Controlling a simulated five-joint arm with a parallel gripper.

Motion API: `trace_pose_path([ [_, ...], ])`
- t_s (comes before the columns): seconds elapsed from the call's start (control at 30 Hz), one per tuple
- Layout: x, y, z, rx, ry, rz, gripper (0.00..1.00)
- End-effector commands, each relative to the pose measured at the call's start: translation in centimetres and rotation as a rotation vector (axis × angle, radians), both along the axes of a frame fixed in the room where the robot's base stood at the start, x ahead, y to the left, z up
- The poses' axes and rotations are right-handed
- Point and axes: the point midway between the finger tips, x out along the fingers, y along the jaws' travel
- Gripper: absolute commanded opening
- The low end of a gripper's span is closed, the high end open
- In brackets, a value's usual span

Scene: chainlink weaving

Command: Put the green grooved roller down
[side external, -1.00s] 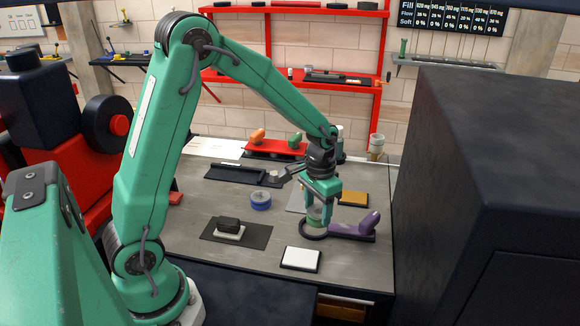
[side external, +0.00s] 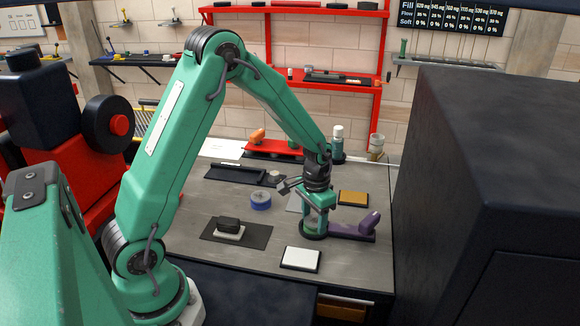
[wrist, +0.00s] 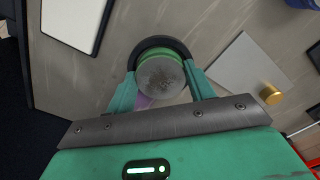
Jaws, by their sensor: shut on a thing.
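The green grooved roller (wrist: 160,53) stands upright between my gripper's (wrist: 163,82) two green fingers, its grey round top facing the wrist camera. My gripper (side external: 315,210) is shut on the roller, with the roller (side external: 311,225) low under it in the side view. A dark ring (wrist: 143,46) shows around the roller's far side in the wrist view. This ring (side external: 303,236) is at the left end of a purple piece (side external: 358,232) on the table. The roller's lower end is at the ring; whether it rests on the bottom is hidden.
A white-topped pad (side external: 301,258) lies in front of the ring. A dark mat (side external: 262,238) with a black block (side external: 229,223) is to the left. A blue ring (side external: 260,200) and a yellow-brown pad (side external: 353,198) lie behind. A big dark cabinet (side external: 480,180) stands at right.

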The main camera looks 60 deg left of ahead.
Motion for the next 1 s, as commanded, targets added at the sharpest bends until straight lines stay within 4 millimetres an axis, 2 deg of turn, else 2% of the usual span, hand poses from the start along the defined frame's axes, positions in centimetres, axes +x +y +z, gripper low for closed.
trace_pose_path([
  [0.97, -0.1, 0.0, -1.5, 0.000, 0.002, 0.001, 0.15],
  [1.0, -0.1, 0.0, -1.6, 0.000, 0.004, 0.001, 0.61],
])
